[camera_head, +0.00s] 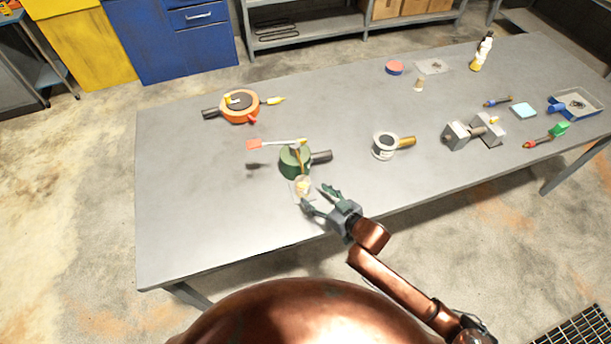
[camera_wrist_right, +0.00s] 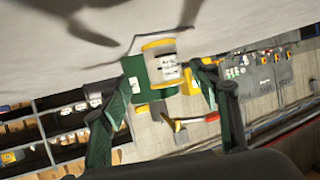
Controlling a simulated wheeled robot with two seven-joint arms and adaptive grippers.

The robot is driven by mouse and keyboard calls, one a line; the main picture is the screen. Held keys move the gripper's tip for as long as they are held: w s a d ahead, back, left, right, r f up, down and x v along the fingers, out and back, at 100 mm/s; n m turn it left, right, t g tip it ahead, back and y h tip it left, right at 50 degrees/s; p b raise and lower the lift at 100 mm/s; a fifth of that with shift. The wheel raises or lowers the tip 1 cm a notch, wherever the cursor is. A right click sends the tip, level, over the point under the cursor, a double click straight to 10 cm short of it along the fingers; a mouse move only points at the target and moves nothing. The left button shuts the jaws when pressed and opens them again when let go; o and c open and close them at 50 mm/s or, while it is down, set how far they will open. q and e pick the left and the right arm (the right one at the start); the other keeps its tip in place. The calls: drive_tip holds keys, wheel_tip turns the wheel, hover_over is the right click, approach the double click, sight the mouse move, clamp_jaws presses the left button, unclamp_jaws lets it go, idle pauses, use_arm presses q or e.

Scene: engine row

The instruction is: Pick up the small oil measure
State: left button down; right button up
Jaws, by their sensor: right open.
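The small oil measure (camera_head: 302,186) is a small clear cup with yellow in it. It stands on the table in front of the green engine (camera_head: 293,163). In the right wrist view the measure (camera_wrist_right: 162,62) has yellow bands and a pale label with dark marks, and shows between the finger lines. My right gripper (camera_head: 315,196) is open and empty, close to the measure on its near right side. The gripper (camera_wrist_right: 166,72) also shows open in the wrist view. I cannot tell whether a finger touches the measure. My left gripper is out of view.
The grey table (camera_head: 200,220) is bare at left and front. An orange round device (camera_head: 240,107) sits behind left, a white round device (camera_head: 384,146) to the right, and a grey block (camera_head: 458,136) beyond.

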sight(307, 190)
drive_tip(key=shift+x, duration=1.1)
drive_tip(key=shift+w+a, duration=0.4)
drive_tip(key=shift+w, duration=0.05)
drive_tip(key=shift+f+x, duration=0.2)
drive_tip(key=shift+x, duration=1)
drive_tip(key=shift+b+x, duration=0.35)
drive_tip(key=shift+x, duration=0.8)
drive_tip(key=shift+s+a, duration=0.1)
drive_tip(key=c, duration=0.7)
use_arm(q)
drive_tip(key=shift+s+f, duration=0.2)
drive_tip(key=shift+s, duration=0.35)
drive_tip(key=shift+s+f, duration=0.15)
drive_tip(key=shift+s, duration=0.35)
use_arm(e)
drive_tip(key=c, duration=0.7)
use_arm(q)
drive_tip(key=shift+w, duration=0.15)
use_arm(e)
drive_tip(key=shift+r, duration=0.2)
